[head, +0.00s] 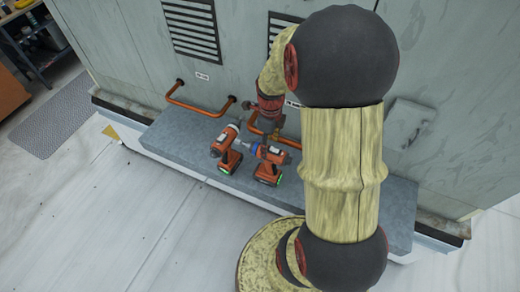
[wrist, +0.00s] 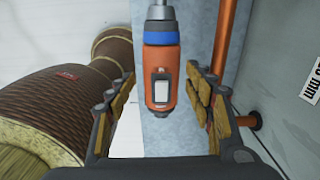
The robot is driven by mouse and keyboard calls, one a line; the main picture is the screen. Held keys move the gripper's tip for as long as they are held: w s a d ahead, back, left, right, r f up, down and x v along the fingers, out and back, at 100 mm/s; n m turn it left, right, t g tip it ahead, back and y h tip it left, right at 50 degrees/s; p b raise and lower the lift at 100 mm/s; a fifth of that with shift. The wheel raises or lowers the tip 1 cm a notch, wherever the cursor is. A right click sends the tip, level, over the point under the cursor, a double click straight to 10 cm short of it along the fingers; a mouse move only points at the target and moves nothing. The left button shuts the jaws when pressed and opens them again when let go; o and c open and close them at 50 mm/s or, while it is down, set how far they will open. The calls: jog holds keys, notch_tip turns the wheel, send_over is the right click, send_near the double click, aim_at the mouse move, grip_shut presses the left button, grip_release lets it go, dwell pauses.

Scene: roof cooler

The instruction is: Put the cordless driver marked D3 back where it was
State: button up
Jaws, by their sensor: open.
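Two orange cordless drivers stand on the grey ledge. The left driver (head: 226,150) has a pale grey nose. The right driver (head: 268,164) has a blue collar. No D3 mark can be read on either. In the wrist view a driver with a blue collar (wrist: 161,72) lies between the two fingers of my gripper (wrist: 160,86), with a visible gap on each side.
The grey ledge (head: 175,142) runs along a grey-green cabinet wall (head: 130,60). Copper pipe loops (head: 200,108) stick out from the wall, and a copper pipe (wrist: 226,45) runs close beside my right finger. The ledge's left end is clear. A dark mat (head: 60,118) lies on the floor.

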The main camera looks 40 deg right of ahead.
jog(key=a+r+n+t, duration=0.2)
jog(key=a+r+n, duration=0.9)
jog(key=r+n, duration=0.25)
jog(key=s+a+r+n+t, duration=0.1)
jog(key=s+a+r+n, duration=0.2)
jog(key=a+r+n, duration=0.2)
jog(key=s+a+r+n+t, duration=0.2)
jog(key=s+a+r+n, duration=0.2)
jog(key=n, duration=0.8)
jog(key=a+r, duration=0.1)
jog(key=a, duration=0.1)
jog(key=shift+s+a+r+t, duration=0.3)
jog(key=shift+r, duration=0.05)
jog(key=shift+n, duration=0.25)
notch_tip(320, 180, down, 18)
jog(key=b, duration=1.8)
jog(key=shift+c, duration=0.7)
